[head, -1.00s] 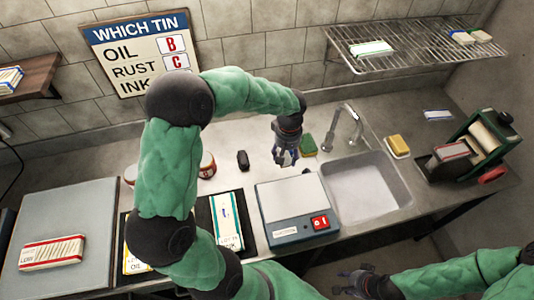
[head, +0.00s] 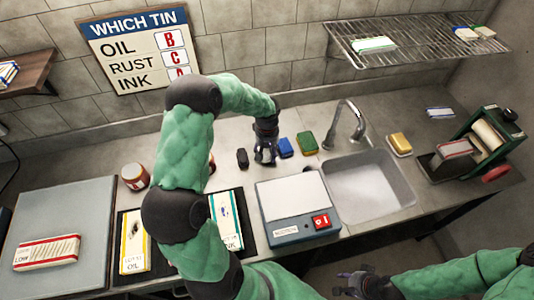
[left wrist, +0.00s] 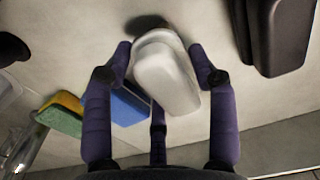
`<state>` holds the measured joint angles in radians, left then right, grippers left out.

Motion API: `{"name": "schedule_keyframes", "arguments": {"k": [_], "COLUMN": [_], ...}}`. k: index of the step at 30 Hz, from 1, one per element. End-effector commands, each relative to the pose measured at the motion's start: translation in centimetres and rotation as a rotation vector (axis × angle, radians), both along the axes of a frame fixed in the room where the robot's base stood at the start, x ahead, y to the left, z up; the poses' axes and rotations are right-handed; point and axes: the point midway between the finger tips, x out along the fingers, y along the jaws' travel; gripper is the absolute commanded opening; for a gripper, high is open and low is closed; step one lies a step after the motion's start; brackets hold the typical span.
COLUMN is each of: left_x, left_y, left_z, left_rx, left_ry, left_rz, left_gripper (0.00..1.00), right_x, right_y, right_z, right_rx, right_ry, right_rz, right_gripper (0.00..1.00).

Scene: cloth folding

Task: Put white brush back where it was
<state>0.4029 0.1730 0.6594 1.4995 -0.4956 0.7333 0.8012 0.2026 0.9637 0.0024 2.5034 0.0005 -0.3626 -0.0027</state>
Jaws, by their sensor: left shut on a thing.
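The white brush (left wrist: 166,76) sits between the fingers of my left gripper (left wrist: 163,68) in the left wrist view. The fingers are shut on its two sides, and a dark shadow shows on the counter beyond it. In the head view my left gripper (head: 265,158) points down over the counter, between a black block (head: 242,158) and a blue block (head: 285,147); the brush is mostly hidden there by the fingers. My right gripper (head: 350,284) is low at the bottom edge, away from the counter items, and its finger opening is unclear.
A green and yellow sponge (head: 307,143) lies right of the blue block, near the tap and sink (head: 365,188). A red-lidded jar (head: 135,176) stands left. A wire shelf (head: 420,45) hangs above right.

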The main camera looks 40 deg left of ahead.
Motion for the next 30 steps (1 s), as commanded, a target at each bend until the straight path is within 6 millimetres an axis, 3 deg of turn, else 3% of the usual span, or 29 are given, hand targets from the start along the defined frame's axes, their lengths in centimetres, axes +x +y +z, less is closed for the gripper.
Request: {"name": "schedule_keyframes", "arguments": {"k": [13, 14, 16, 30], "left_x": [0.11, 0.1, 0.1, 0.13], "left_y": [0.07, 0.06, 0.06, 0.07], "left_z": [-0.91, -0.87, -0.82, -0.16], "left_rx": [0.002, 0.001, 0.001, 0.002], "left_ry": [-0.004, -0.003, -0.003, -0.004], "left_rz": [0.001, 0.001, 0.001, 0.002], "left_gripper": [0.27, 0.63, 0.81, 0.81], "right_x": [0.0, 0.0, 0.0, 0.0], "right_y": [0.0, 0.0, 0.0, 0.0], "right_z": [-0.52, -0.47, -0.41, 0.06], "right_rx": [0.0, 0.0, 0.0, 0.0], "right_ry": [0.0, 0.0, 0.0, 0.0], "right_rz": [0.0, 0.0, 0.0, 0.0], "right_gripper": [0.4, 0.4, 0.4, 0.4]}}
